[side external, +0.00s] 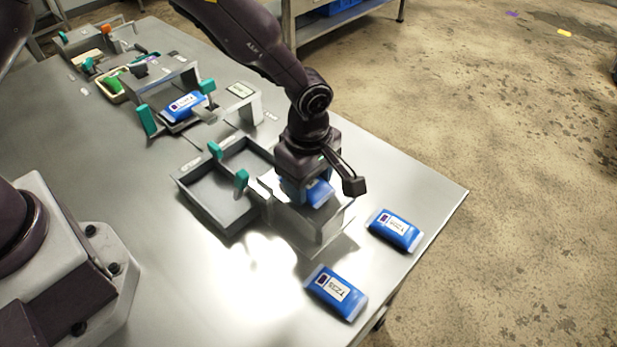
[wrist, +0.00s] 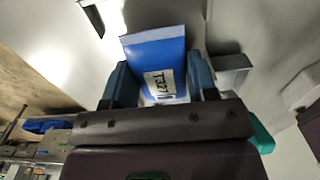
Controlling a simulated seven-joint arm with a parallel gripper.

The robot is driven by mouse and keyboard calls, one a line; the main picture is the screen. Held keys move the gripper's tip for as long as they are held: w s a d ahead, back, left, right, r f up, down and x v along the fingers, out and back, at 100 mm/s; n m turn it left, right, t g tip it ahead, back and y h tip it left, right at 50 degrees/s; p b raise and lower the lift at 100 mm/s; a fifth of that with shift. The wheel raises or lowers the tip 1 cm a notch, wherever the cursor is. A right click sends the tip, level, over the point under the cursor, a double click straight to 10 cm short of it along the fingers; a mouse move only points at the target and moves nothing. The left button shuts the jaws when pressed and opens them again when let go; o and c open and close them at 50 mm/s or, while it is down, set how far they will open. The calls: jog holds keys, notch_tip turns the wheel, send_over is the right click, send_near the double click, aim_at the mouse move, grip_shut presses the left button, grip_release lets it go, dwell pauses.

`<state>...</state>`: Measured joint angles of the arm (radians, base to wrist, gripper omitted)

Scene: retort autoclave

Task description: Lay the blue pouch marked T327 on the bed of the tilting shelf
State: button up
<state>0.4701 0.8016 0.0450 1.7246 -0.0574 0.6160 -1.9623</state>
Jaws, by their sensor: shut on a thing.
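My gripper (side external: 312,182) is shut on a blue pouch (side external: 320,193). In the wrist view the pouch (wrist: 155,48) stands between the two fingers (wrist: 160,75), and its white label reads T327. In the side view my gripper holds it over a grey metal box-like stand (side external: 300,222); my gripper hides much of the pouch and stand, so I cannot tell whether they touch. An open grey tray (side external: 205,205) with teal handles adjoins the stand on the left. I cannot tell for sure which fixture is the tilting shelf.
A blue pouch marked T235 (side external: 335,291) and another blue pouch (side external: 396,230) lie at the table's right side. Another pouch (side external: 185,106) lies on a teal-handled fixture farther back. Small items crowd the far left. The table's front middle is clear.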

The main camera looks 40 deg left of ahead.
jog(key=shift+f, duration=0.15)
jog(key=o, duration=0.9)
notch_tip(320, 180, up, 12)
jog(key=shift+r, duration=0.25)
